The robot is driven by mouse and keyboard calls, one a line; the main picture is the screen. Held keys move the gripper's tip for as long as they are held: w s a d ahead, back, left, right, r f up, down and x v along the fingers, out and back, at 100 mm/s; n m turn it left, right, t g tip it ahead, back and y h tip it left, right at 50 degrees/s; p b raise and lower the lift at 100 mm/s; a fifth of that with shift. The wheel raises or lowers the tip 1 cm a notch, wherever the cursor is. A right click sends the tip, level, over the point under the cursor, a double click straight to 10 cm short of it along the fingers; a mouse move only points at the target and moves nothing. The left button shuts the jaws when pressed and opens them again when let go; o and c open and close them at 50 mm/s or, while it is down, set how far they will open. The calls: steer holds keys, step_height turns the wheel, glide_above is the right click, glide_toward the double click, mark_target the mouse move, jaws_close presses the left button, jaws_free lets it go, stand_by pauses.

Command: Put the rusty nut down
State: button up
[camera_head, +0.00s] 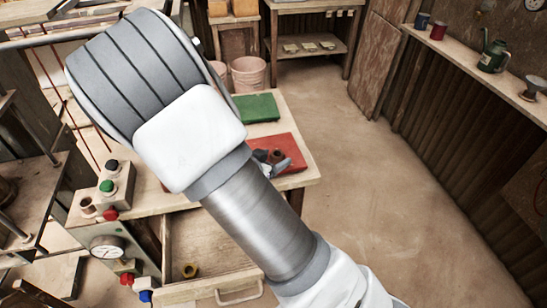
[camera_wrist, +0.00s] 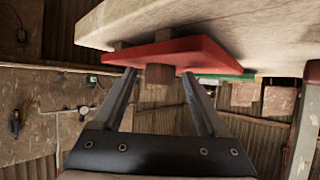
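A rusty brown nut (camera_wrist: 160,74) shows in the wrist view between my fingertips, against the red mat (camera_wrist: 180,50). In the head view a small brown nut (camera_head: 277,156) shows on the red mat (camera_head: 291,148), partly hidden by my arm. The fingertips are close to the mat. In the head view only a grey bit of my gripper (camera_head: 284,165) shows past my arm.
A green mat (camera_head: 258,108) lies farther back on the table. An open drawer (camera_head: 208,245) below holds another nut (camera_head: 190,270). A button box (camera_head: 115,185) and a gauge (camera_head: 107,248) stand at left. The floor at right is clear.

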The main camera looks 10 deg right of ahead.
steer(key=shift+r, duration=0.25)
steer(key=shift+s+a+r, duration=0.15)
steer(key=shift+a+r, duration=0.05)
steer(key=p+v, duration=0.3)
steer(key=v, duration=0.8)
steer(key=w+a+r+n+y, duration=0.2)
steer(key=w+a+r+y, duration=0.2)
steer(key=a+r+y, duration=0.3)
steer(key=s+r+n+y, duration=0.3)
steer(key=r+y, duration=0.2)
steer(key=r, duration=0.1)
steer(key=s+d+r+n+g+h, duration=0.1)
steer(key=s+d+r, duration=0.2)
steer(key=s+d, duration=0.4)
steer(key=s+d+r+n+g+h, duration=0.2)
steer(key=s+d+r, duration=0.1)
steer(key=s+d, duration=0.4)
steer(key=s, duration=0.3)
steer(key=shift+s+d+n+h, duration=0.2)
steer(key=shift+s+n+h, duration=0.1)
